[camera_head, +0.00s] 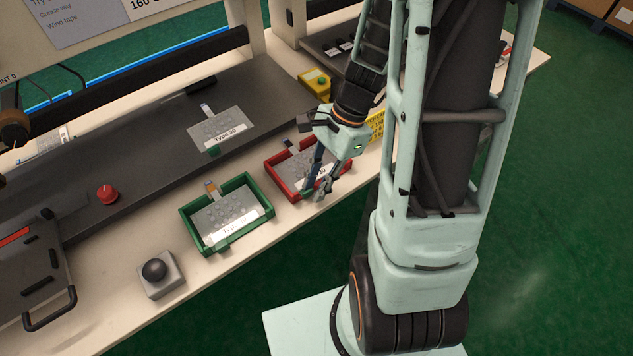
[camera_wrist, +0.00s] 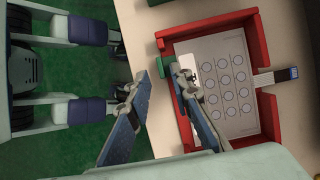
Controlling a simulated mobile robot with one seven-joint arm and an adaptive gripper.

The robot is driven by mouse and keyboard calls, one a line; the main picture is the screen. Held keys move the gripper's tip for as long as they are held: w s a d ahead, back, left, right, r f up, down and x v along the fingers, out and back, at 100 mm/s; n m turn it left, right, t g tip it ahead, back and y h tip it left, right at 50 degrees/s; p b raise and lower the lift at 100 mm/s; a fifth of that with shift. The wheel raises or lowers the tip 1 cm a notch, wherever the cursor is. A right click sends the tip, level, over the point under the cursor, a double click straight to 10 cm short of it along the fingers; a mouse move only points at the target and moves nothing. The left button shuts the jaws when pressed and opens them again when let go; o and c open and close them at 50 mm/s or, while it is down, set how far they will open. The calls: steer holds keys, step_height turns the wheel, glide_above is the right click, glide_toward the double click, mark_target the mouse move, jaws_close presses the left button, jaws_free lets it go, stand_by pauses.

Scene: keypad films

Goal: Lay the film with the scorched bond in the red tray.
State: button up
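The red tray (camera_head: 272,174) sits near the bench's front edge; it also shows in the wrist view (camera_wrist: 225,27). A green tab (camera_wrist: 160,69) shows at the opposite side. My gripper (camera_wrist: 154,74) is open, its fingertips apart beside that tab; in the head view it is at the tray's front right (camera_head: 316,196). A second film (camera_head: 222,128) lies on the dark mat. A third film (camera_head: 227,215) lies in the green tray. I cannot make out a scorched bond.
The green tray (camera_head: 187,231) stands left of the red one. A black-knobbed box (camera_head: 158,275) is at the bench front, a red knob (camera_head: 107,194) is on the dark surface, and a yellow box (camera_head: 317,83) stands behind. Mat around the second film is clear.

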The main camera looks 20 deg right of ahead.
steer(key=v, duration=1.2)
steer(key=shift+w, duration=0.1)
